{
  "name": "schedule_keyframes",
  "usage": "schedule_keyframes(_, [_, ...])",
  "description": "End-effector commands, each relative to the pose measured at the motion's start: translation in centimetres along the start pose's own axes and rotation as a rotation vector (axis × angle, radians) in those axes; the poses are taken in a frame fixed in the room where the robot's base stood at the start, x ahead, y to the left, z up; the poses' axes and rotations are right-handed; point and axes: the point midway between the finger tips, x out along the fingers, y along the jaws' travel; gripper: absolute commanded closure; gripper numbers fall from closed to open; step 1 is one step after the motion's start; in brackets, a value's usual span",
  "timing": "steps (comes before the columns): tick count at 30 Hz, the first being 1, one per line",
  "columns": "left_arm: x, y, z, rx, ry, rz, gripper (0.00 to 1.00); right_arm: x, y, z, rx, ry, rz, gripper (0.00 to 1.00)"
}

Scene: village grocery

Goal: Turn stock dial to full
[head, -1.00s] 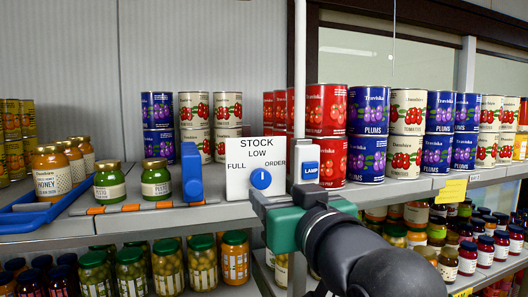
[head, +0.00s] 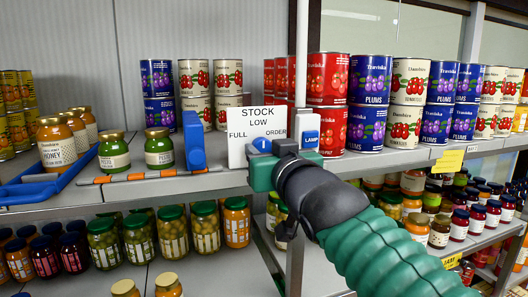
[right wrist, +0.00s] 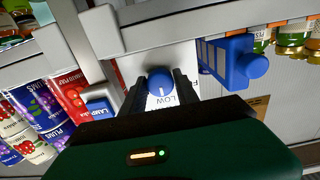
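The white stock panel (head: 238,148) stands at the shelf edge, marked LOW at the top, FULL at left and ORDER at right. Its round blue dial (head: 262,145) shows just above my right gripper (head: 262,160). In the right wrist view, the dial (right wrist: 160,82) lies between the two dark fingers of my right gripper (right wrist: 160,80). The fingers are apart, one on each side of it; I cannot tell whether they touch it. The dial's white mark points towards LOW. My left gripper is not in view.
A blue LAMP switch (head: 311,139) sits right of the panel, close to a pale post (head: 301,60). A blue upright block (head: 194,140) stands left of it. Cans and jars line the shelves, with red cans (head: 327,78) close behind the switch.

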Motion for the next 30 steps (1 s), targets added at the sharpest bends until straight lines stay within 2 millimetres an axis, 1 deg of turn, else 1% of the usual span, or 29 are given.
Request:
schedule_keyframes(1, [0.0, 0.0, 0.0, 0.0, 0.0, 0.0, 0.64, 0.05, -0.12, 0.03, 0.0, 0.0, -0.003, 0.74])
schedule_keyframes(6, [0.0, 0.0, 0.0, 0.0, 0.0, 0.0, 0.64, 0.06, -0.17, 0.04, 0.001, 0.0, -0.004, 0.97])
schedule_keyframes(7, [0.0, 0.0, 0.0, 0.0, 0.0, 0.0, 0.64, 0.06, -0.17, 0.05, 0.001, 0.0, -0.004, 1.0])
schedule_keyframes(14, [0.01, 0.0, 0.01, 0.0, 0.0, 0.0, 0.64, 0.07, -0.12, 0.08, -0.011, -0.001, -0.003, 1.0])
schedule_keyframes(19, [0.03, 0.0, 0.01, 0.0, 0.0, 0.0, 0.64, 0.07, -0.14, 0.1, -0.059, -0.002, -0.004, 1.0])
schedule_keyframes(23, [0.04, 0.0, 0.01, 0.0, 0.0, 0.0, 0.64, 0.07, -0.11, 0.1, -0.131, -0.002, -0.004, 1.0])
schedule_keyframes(30, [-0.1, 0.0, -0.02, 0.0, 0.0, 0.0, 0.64, 0.07, -0.07, 0.05, -0.331, -0.002, -0.004, 1.0])
